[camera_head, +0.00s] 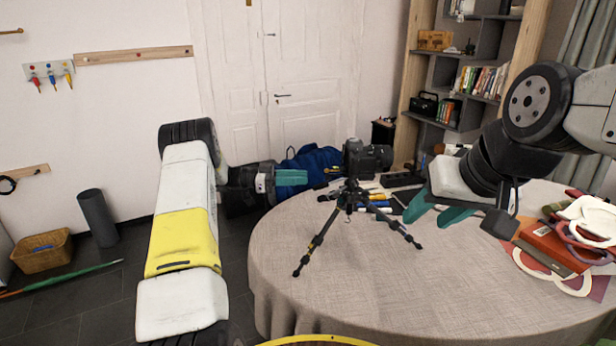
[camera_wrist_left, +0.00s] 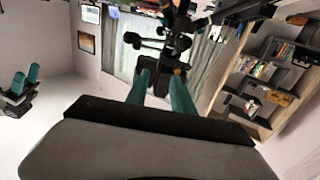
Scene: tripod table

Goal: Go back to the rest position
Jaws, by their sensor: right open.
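A black camera (camera_head: 367,158) sits on a small black tripod (camera_head: 347,205), which stands upright with spread legs on the round cloth-covered table (camera_head: 340,290). My left gripper (camera_head: 303,178) is left of the camera, apart from it, and points right. Its two teal fingers (camera_wrist_left: 160,72) show with a gap between them in the left wrist view, with the dark tripod and camera (camera_wrist_left: 175,38) beyond. My right gripper (camera_head: 428,222) is open and empty above the table, right of the tripod. It also shows in the left wrist view (camera_wrist_left: 22,82).
Red and orange books (camera_head: 553,247) and pale ring-shaped items (camera_head: 586,222) lie at the table's right. Pens and small black items (camera_head: 385,205) lie behind the tripod. A blue bag (camera_head: 315,160) is behind the table; a shelf (camera_head: 440,85) stands at the back. The table's front is clear.

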